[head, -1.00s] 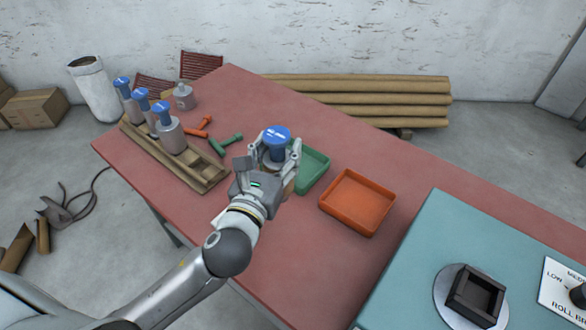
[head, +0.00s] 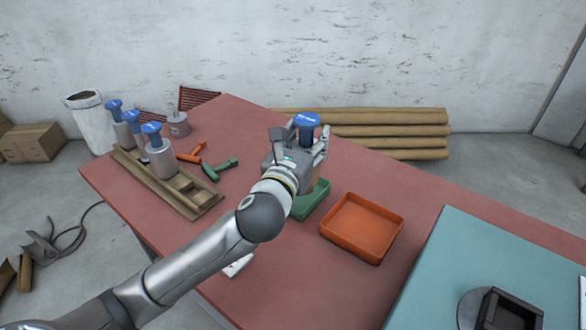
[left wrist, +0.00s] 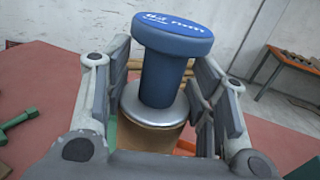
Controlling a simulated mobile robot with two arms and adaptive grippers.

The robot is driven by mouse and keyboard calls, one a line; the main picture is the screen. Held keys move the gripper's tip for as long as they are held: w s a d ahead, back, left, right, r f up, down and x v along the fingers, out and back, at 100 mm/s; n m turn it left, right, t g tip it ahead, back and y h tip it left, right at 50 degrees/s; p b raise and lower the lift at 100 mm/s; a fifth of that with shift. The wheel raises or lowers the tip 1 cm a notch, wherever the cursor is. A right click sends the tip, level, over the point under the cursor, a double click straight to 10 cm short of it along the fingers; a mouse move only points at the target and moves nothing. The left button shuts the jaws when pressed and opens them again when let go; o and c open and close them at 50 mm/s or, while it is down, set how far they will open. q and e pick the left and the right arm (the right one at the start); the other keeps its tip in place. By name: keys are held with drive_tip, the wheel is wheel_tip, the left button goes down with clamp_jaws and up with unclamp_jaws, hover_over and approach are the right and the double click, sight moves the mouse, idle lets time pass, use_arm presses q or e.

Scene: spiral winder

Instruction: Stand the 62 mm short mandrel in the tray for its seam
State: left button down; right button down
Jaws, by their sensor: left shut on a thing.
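My left gripper (head: 300,146) is shut on a mandrel with a blue cap (head: 307,119). In the left wrist view the cap (left wrist: 172,35) carries white lettering that looks like "62 mm". The orange tray (head: 335,242) stands empty to the right of the green one. My right gripper is not in view.
Several blue-capped mandrels (head: 160,160) stand at a wooden rack (head: 205,203) on the left. Orange (head: 190,155) and green (head: 219,169) tools lie beside it. A teal surface (head: 450,250) with a dark square fixture (head: 508,312) is at right. The red table (head: 410,200) is clear around the orange tray.

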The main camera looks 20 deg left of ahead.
use_arm(q)
drive_tip(key=w+a, duration=0.1)
drive_tip(key=w+f, duration=0.1)
drive_tip(key=w+a+f, duration=0.1)
drive_tip(key=w, duration=0.1)
drive_tip(key=shift+a, duration=0.35)
drive_tip(key=w+a+f+b, duration=0.1)
drive_tip(key=w+a+f, duration=0.2)
drive_tip(key=f, duration=0.6)
drive_tip(key=shift+w+f, duration=0.2)
drive_tip(key=shift+w, duration=0.85)
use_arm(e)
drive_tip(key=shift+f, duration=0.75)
use_arm(q)
drive_tip(key=shift+f+b, duration=0.2)
drive_tip(key=shift+b, duration=0.1)
drive_tip(key=c, duration=0.6)
unclamp_jaws()
drive_tip(key=shift+s+r, duration=0.1)
drive_tip(key=shift+s, duration=0.05)
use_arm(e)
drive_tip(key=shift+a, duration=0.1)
